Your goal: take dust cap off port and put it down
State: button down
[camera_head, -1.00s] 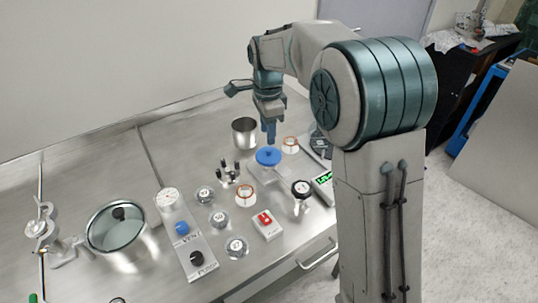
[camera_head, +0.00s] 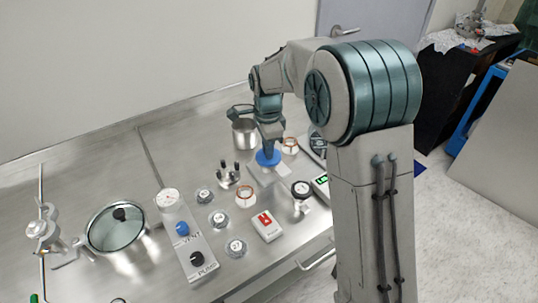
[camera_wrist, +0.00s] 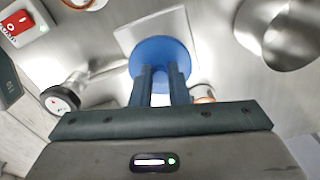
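The blue dust cap (camera_head: 267,158) is a round disc on a pale square plate (camera_head: 262,176) on the steel bench. The port under it is hidden. In the wrist view the cap (camera_wrist: 160,56) is at upper centre, with the plate (camera_wrist: 128,38) behind it. My gripper (camera_head: 268,150) points down over the cap, its fingers at or very near the cap's top. In the wrist view my two fingers (camera_wrist: 162,70) stand apart with blue showing between them. Whether they touch the cap is not clear.
A steel beaker (camera_head: 244,134) stands behind the cap. A black-topped valve or gauge (camera_head: 301,190) and a copper-ringed fitting (camera_head: 289,146) are close by. Bare bench lies at the far left.

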jog(key=shift+r, duration=0.15)
jog(key=shift+w+r, duration=0.1)
jog(key=shift+r, duration=0.25)
jog(key=r, duration=0.3)
jog(key=shift+d+r, duration=0.2)
jog(key=shift+r, duration=0.05)
jog(key=s+d+r+p, duration=0.1)
jog(key=s+d+r, duration=0.6)
jog(key=d+r, duration=0.1)
jog(key=shift+s+d+r, duration=0.25)
jog(key=shift+d+r, duration=0.05)
jog(key=shift+r, duration=0.5)
